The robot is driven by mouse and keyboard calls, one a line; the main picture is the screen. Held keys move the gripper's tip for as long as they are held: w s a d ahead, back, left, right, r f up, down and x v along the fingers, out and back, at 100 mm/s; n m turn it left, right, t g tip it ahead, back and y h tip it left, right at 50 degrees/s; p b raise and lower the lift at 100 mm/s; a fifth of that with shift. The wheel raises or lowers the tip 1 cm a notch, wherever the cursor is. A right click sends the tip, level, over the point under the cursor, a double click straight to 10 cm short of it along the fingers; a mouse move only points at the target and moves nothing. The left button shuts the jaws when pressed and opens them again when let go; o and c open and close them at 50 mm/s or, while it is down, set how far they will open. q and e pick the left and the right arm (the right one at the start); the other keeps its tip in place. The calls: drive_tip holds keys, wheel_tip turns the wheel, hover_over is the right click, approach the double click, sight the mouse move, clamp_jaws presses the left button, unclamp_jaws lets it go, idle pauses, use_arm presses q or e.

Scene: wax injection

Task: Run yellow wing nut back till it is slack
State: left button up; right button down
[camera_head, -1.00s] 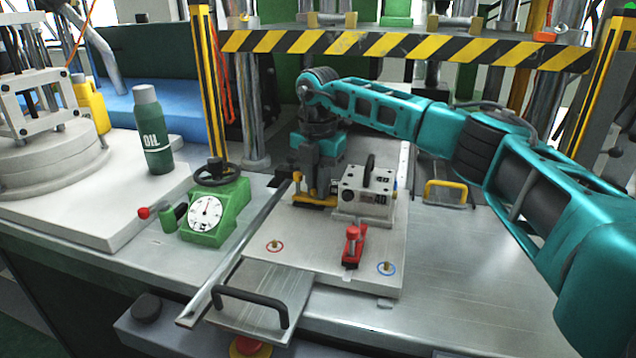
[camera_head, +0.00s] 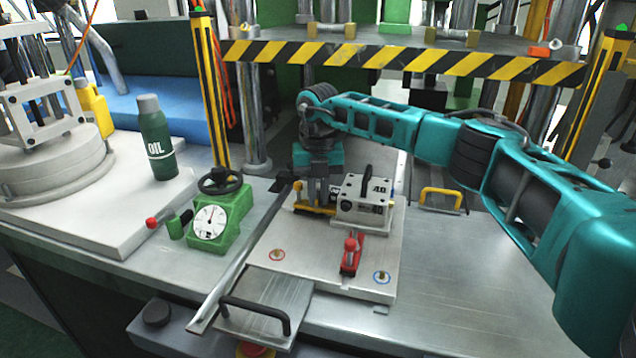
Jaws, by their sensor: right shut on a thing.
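The metal mould block (camera_head: 365,197), marked 40, sits on the pale plate (camera_head: 320,243). A yellow clamp (camera_head: 312,210) lies at its left side. My right gripper (camera_head: 318,200) points straight down over this clamp and is shut on the yellow wing nut; the fingers hide most of the nut, so its height on its stud cannot be told. A small yellow piece (camera_head: 297,185) shows just left of the fingers. My left gripper is not in view.
A red clamp (camera_head: 350,256) stands at the block's front. A green dial gauge (camera_head: 214,222) and an oil bottle (camera_head: 157,138) stand left. A striped beam (camera_head: 400,58) crosses behind my right arm. A yellow handle (camera_head: 441,197) is at right.

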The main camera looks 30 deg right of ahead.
drive_tip(key=shift+r+n+p, duration=0.15)
drive_tip(key=shift+n+p, duration=0.3)
drive_tip(key=shift+n, duration=0.55)
drive_tip(key=n+p, duration=0.1)
drive_tip(key=n, duration=0.4)
drive_tip(key=shift+p, duration=0.35)
drive_tip(key=n, duration=0.6)
drive_tip(key=shift+n+p, duration=0.35)
drive_tip(key=shift+n, duration=0.05)
drive_tip(key=n, duration=0.4)
drive_tip(key=shift+n, duration=0.3)
drive_tip(key=n, duration=0.3)
drive_tip(key=shift+f+n, duration=0.2)
drive_tip(key=shift+n, duration=0.1)
drive_tip(key=n, duration=0.5)
drive_tip(key=shift+b, duration=0.4)
drive_tip(key=shift+n, duration=0.4)
